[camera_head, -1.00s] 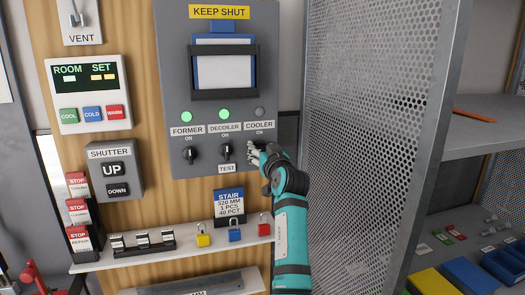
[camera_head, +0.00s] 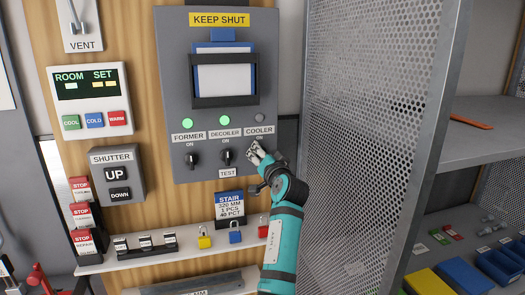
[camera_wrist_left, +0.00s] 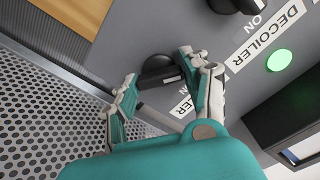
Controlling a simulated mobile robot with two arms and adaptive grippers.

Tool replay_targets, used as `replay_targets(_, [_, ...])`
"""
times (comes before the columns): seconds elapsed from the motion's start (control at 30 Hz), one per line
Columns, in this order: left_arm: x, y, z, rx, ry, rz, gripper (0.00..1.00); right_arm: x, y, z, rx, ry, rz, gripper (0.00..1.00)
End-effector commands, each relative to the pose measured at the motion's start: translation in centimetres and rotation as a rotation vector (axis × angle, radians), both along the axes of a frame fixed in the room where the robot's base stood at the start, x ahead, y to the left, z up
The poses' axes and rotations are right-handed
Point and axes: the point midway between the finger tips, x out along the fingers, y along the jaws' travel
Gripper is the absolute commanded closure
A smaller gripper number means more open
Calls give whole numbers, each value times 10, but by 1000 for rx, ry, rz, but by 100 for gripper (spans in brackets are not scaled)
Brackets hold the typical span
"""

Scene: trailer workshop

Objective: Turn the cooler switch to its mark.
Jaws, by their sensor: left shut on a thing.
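The cooler switch is the dark round knob (camera_wrist_left: 158,68) on the grey panel; it shows between the fingers in the left wrist view. In the head view my gripper hides it, below the COOLER label (camera_head: 259,130) and an unlit grey lamp (camera_head: 259,118). My left gripper (camera_head: 254,150) reaches up to it from the lower right. In the left wrist view the left gripper (camera_wrist_left: 158,66) is shut on the knob's bar, a finger on each side. The switch's mark and the exact pointing of its bar cannot be made out. My right gripper is not in view.
The decoiler switch (camera_head: 226,157) and former switch (camera_head: 192,160) sit close to the left, under lit green lamps. A perforated metal cabinet wall (camera_head: 355,130) stands close on the right. A shelf with small padlocks (camera_head: 235,236) runs below the panel.

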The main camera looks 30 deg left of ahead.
Motion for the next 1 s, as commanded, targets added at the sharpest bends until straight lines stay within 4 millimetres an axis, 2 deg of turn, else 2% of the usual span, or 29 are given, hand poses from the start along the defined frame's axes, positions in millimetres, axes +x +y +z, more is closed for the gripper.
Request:
replay_targets(0.03, [0, 0, 4, 32, 34, 0, 85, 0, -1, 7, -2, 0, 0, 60])
replay_targets(0.6, [1, 0, 5, 383, 443, -1, 85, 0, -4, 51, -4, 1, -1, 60])
replay_targets(1.0, [1, -1, 3, 566, 656, -1, 85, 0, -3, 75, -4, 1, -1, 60])
